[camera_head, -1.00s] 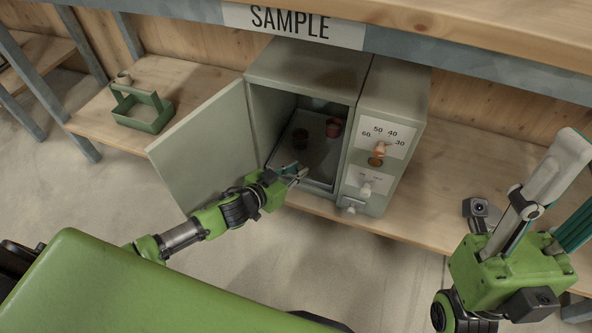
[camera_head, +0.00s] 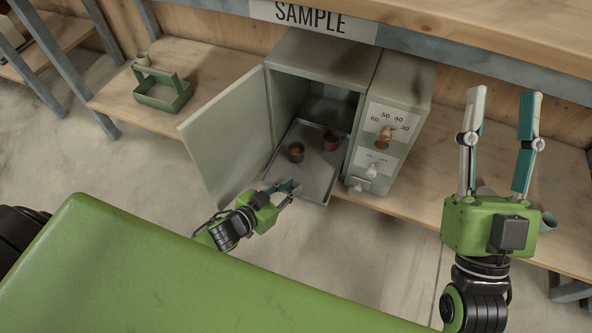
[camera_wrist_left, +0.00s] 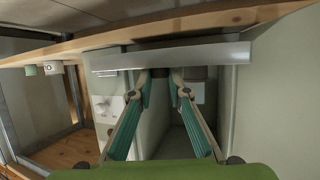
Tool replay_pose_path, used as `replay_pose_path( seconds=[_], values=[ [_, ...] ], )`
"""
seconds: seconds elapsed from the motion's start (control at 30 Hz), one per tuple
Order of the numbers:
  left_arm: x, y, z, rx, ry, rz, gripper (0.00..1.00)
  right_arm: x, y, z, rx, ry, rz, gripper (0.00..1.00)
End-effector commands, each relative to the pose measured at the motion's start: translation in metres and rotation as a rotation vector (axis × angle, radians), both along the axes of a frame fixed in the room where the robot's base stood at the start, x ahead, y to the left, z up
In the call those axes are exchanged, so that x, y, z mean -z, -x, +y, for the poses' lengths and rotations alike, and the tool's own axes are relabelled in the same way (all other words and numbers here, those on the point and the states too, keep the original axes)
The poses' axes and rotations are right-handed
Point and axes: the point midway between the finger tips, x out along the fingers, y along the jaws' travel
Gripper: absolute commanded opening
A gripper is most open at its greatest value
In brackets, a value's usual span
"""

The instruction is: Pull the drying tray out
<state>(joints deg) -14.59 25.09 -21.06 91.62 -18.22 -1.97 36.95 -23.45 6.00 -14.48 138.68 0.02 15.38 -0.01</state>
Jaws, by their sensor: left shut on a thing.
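The grey drying tray (camera_head: 314,180) sticks partly out of the open oven cabinet (camera_head: 319,62), its front past the bench edge. On it stand a dark cup (camera_head: 296,152) with something yellowish inside and a red cup (camera_head: 331,141). My left gripper (camera_head: 290,187) is shut on the tray's front edge. In the left wrist view the tray (camera_wrist_left: 170,57) spans the picture beyond the fingertips (camera_wrist_left: 164,76). My right gripper (camera_head: 507,92) is open and empty, raised to the right of the oven.
The oven door (camera_head: 228,135) stands open to the left, close to my left arm. Dial panels (camera_head: 385,130) are on the oven's right side. A green caddy (camera_head: 162,90) stands on the bench (camera_head: 110,95) at left. The floor in front of the bench is clear.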

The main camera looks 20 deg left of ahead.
Motion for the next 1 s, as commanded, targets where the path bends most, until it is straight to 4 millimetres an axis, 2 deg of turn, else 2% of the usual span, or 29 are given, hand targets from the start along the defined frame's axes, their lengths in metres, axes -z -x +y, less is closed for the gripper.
replay_pose_path(
  seconds=[0.1,0.2,0.4,0.5,0.7,1.0],
  values=[
    [-0.003,0.022,0.000,-0.002,0.002,0.004,0.00,0.031,-0.024,0.002,0.010,0.055,0.192,0.40],
    [-0.002,0.037,0.001,-0.002,0.002,0.003,0.00,0.059,-0.037,0.002,0.018,0.095,0.335,0.40],
    [-0.002,0.059,0.002,0.000,0.001,0.000,0.00,0.106,-0.046,-0.001,0.030,0.152,0.546,0.40],
    [-0.002,0.065,0.002,0.000,0.000,-0.001,0.00,0.122,-0.047,-0.003,0.034,0.169,0.614,0.40],
    [-0.001,0.072,0.003,0.001,-0.001,-0.003,0.00,0.137,-0.047,-0.005,0.038,0.187,0.681,0.40],
    [-0.001,0.073,0.003,0.001,-0.001,-0.003,0.00,0.140,-0.047,-0.005,0.038,0.189,0.691,0.40]
  ],
)
